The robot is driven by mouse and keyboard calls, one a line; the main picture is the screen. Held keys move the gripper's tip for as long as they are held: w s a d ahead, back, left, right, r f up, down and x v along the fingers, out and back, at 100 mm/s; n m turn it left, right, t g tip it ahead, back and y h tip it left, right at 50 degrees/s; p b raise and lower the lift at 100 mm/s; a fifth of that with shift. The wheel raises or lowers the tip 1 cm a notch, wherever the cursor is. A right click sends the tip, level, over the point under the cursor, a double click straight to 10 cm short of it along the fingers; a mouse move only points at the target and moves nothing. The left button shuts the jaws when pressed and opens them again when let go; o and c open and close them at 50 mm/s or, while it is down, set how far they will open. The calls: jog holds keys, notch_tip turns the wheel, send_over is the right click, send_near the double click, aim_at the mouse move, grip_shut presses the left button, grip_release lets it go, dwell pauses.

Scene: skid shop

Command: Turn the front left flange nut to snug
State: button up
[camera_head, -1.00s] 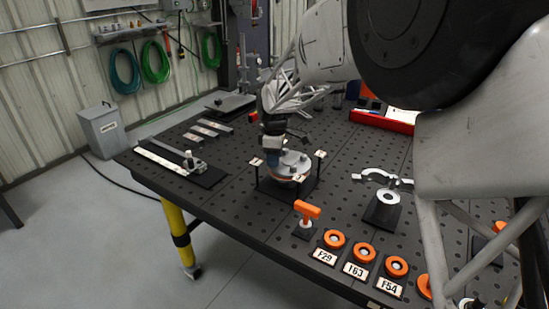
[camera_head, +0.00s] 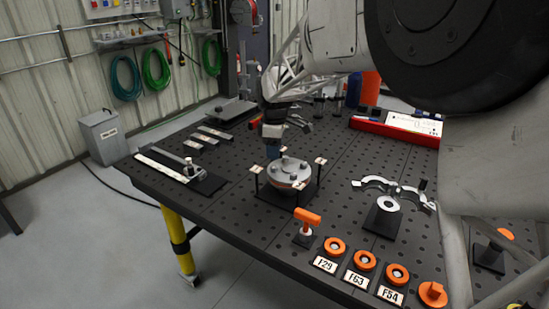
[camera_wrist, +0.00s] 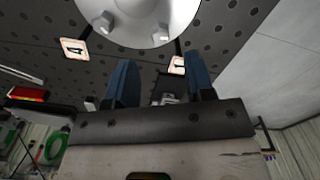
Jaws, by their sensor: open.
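A round grey flange (camera_head: 289,172) with several nuts on top sits in a dark stand on the perforated table. The flange (camera_wrist: 140,12) is at the top of that view, beyond the fingertips. Two nuts show there, one at left (camera_wrist: 103,22) and one at right (camera_wrist: 160,36). I cannot tell which one is the front left nut.
Small tags on posts, one at right (camera_head: 320,161), stand around the flange. An orange-handled tool (camera_head: 307,216) stands in front, beside orange rings with tags (camera_head: 325,264). A metal fixture (camera_head: 388,204) is at right and a red tray (camera_head: 400,127) behind.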

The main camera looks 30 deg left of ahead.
aim_at(273, 166)
jog(key=shift+r, duration=0.85)
jog(key=shift+s+a, duration=0.1)
jog(key=shift+a, duration=0.15)
jog(key=shift+f, duration=0.1)
jog(key=shift+f, duration=3.85)
jog(key=shift+c, duration=0.3)
grip_shut()
jog(key=shift+m, duration=2.3)
